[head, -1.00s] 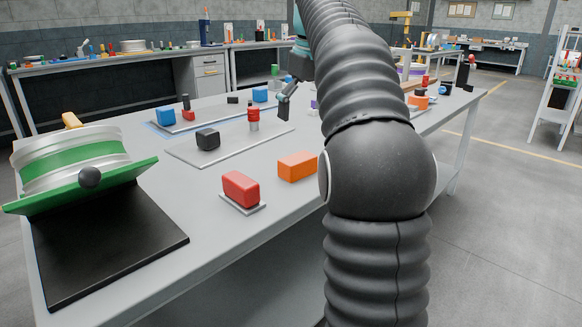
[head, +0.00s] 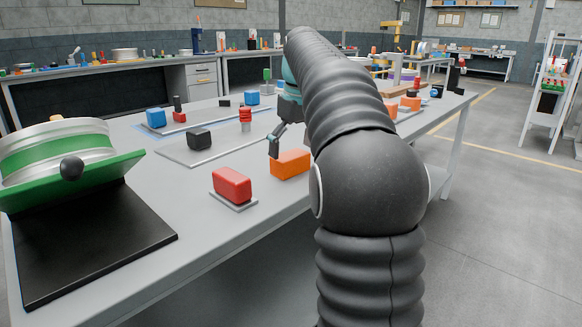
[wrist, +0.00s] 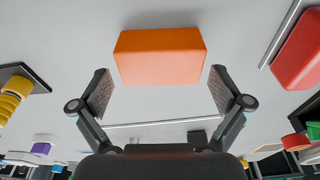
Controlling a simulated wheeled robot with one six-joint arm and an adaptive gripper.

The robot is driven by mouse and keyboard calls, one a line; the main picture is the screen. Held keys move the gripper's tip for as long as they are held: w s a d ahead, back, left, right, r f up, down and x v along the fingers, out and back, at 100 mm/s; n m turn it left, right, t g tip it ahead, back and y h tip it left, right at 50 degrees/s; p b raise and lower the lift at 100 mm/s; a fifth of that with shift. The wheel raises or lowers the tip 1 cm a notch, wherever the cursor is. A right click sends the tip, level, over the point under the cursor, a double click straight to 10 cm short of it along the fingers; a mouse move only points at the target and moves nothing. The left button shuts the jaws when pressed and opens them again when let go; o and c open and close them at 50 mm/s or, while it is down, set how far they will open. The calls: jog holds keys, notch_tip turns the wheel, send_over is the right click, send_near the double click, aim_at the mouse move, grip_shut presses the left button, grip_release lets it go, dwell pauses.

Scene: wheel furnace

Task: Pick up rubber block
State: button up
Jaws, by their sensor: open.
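An orange block (head: 290,164) lies on the grey table near its front edge. My gripper (head: 274,147) is above and behind it, with one dark finger showing and the rest partly hidden by my arm. In the wrist view the orange block (wrist: 160,56) lies ahead of my open gripper (wrist: 160,88), centred between the two fingers and narrower than their gap. Nothing is held. Which block is rubber is not marked. A red block (head: 232,184) sits on a small grey plate to the left, and a black block (head: 199,138) sits on a flat panel farther back.
A black and green stand with a wheel (head: 58,155) fills the table's left end. In the wrist view the red block (wrist: 300,52) is at the right. The table between the blocks is clear.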

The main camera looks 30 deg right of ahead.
aim_at(291, 155)
jog(key=f, duration=0.3)
jog(key=shift+w+a+f, duration=0.1)
jog(key=shift+w, duration=0.1)
jog(key=c, duration=0.9)
jog(key=shift+r, duration=0.65)
jog(key=r, duration=0.2)
jog(key=r+p, duration=0.1)
jog(key=shift+s+d+r, duration=0.3)
jog(key=shift+s+r, duration=0.05)
jog(key=shift+s, duration=0.05)
jog(key=s+d+r, duration=0.1)
jog(key=s+r, duration=0.1)
jog(key=s, duration=0.1)
jog(key=s+d+r, duration=0.2)
jog(key=s, duration=0.1)
jog(key=s+d+r, duration=0.1)
jog(key=s+r, duration=0.1)
jog(key=s, duration=0.1)
jog(key=shift+s+d+p, duration=0.3)
jog(key=shift+s+p, duration=0.05)
